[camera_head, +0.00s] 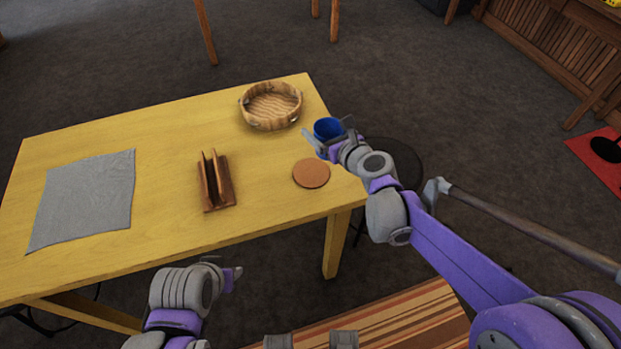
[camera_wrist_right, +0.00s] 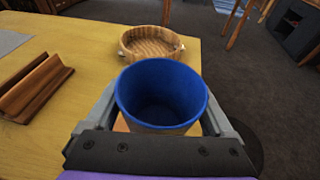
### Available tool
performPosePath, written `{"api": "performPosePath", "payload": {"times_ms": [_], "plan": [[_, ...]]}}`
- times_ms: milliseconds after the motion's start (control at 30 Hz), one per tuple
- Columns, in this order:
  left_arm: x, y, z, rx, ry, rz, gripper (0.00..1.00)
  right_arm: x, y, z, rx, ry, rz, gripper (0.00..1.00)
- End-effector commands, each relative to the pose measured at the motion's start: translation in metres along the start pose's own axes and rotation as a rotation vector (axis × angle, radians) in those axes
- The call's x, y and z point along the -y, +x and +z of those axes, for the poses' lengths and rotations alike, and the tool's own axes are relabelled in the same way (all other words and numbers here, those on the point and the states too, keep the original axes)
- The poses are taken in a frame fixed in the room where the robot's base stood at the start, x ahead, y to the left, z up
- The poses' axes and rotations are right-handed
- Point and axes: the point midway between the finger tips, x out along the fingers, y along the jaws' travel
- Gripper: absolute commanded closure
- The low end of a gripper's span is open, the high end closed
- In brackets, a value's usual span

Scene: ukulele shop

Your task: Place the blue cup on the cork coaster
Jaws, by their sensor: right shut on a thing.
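The blue cup (camera_head: 327,128) is upright between the fingers of my right gripper (camera_head: 328,142), near the table's right edge. In the right wrist view the blue cup (camera_wrist_right: 162,92) sits between both fingers of my right gripper (camera_wrist_right: 160,112), which is shut on it. The round cork coaster (camera_head: 311,173) lies flat and bare on the table, just below the cup in the head view. I cannot tell whether the cup touches the table. My left gripper (camera_head: 232,277) is in front of the table's near edge, apart from everything; its finger opening is unclear.
The yellow table (camera_head: 160,140) holds a round wooden tray (camera_head: 270,106) behind the cup, a brown wooden stand (camera_head: 215,182) left of the coaster, and a grey cloth (camera_head: 85,200) at the left. A dark round stool (camera_head: 395,160) is beside the table's right edge.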

Motion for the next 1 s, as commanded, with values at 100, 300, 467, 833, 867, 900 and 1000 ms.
{"api": "performPosePath", "payload": {"times_ms": [100, 300, 467, 833, 867, 900, 1000], "plan": [[0.0, 0.014, 0.008, 0.005, 0.0, 0.0, 0.55, -0.025, 0.009, 0.011, 0.002, -0.009, 0.033, 0.73], [0.0, 0.021, 0.012, 0.008, 0.0, 0.0, 0.55, -0.04, 0.015, 0.013, 0.005, -0.016, 0.052, 0.73], [0.0, 0.026, 0.015, 0.009, 0.0, 0.0, 0.55, -0.04, 0.024, -0.014, 0.005, -0.016, 0.052, 0.73], [0.0, 0.032, 0.018, 0.011, 0.0, 0.0, 0.55, -0.039, 0.034, -0.049, 0.006, -0.016, 0.051, 0.73], [0.0, 0.033, 0.018, 0.012, 0.0, 0.0, 0.55, -0.039, 0.036, -0.053, 0.006, -0.016, 0.051, 0.73], [0.0, 0.034, 0.019, 0.012, 0.0, 0.0, 0.55, -0.039, 0.038, -0.059, 0.005, -0.016, 0.051, 0.73], [0.0, 0.036, 0.02, 0.013, 0.0, 0.0, 0.55, -0.039, 0.041, -0.07, 0.006, -0.016, 0.051, 0.73]]}}
